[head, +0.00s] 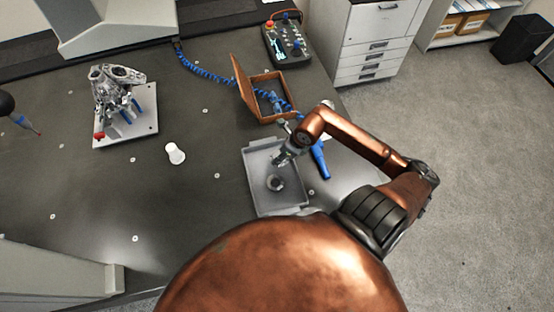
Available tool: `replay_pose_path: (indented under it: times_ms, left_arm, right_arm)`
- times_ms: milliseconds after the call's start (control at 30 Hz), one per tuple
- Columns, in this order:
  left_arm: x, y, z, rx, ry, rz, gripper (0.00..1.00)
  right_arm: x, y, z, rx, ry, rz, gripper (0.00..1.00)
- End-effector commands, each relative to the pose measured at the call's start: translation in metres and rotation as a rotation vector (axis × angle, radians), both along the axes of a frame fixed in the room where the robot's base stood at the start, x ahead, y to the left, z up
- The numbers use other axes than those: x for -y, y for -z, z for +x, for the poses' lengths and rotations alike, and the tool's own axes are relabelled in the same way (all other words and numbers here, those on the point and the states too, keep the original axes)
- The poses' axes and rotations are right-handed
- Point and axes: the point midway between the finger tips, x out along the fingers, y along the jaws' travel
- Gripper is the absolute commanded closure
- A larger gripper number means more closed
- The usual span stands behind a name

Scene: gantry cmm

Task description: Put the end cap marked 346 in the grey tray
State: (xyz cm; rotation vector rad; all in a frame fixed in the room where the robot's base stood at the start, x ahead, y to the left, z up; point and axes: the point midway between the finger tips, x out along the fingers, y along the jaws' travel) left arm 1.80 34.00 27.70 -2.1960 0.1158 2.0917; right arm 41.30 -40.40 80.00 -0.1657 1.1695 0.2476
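The grey tray (260,203) lies on the dark table, right of the middle of the head view. A small round grey part (275,183) lies in it, towards the near side. It looks like an end cap, but no marking is readable. My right gripper (281,161) is over the far part of the tray, a little beyond the round part and apart from it in the picture. Its fingers are too small to tell whether they are open or shut. My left gripper is out of view.
An open brown box (272,118) with blue coiled hose stands behind the tray, a blue nozzle (320,160) beside it. A white cup-like piece (175,153), a metal part on a plate (146,121) and a hanging probe (22,120) are left. Table between is mostly clear.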

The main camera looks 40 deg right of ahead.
Motion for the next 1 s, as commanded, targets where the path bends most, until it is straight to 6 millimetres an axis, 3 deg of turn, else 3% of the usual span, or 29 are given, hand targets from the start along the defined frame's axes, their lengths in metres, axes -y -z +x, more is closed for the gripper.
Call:
replay_pose_path:
  times_ms: [167, 400, 767, 800, 1000]
  left_arm:
    - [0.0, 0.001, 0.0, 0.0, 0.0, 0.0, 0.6]
    - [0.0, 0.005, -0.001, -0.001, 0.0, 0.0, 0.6]
    - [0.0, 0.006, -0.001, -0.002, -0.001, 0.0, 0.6]
    - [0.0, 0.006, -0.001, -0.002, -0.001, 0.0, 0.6]
    - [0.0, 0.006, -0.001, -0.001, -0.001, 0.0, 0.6]
  right_arm:
    - [-0.004, 0.009, 0.007, 0.0, 0.0, 0.002, 0.95]
    - [-0.005, 0.041, 0.01, 0.0, 0.001, 0.003, 0.95]
    - [-0.004, 0.046, 0.009, -0.001, -0.001, -0.001, 0.95]
    - [-0.004, 0.046, 0.009, -0.001, -0.001, -0.001, 0.63]
    - [-0.004, 0.045, 0.009, -0.001, -0.001, -0.001, 0.49]
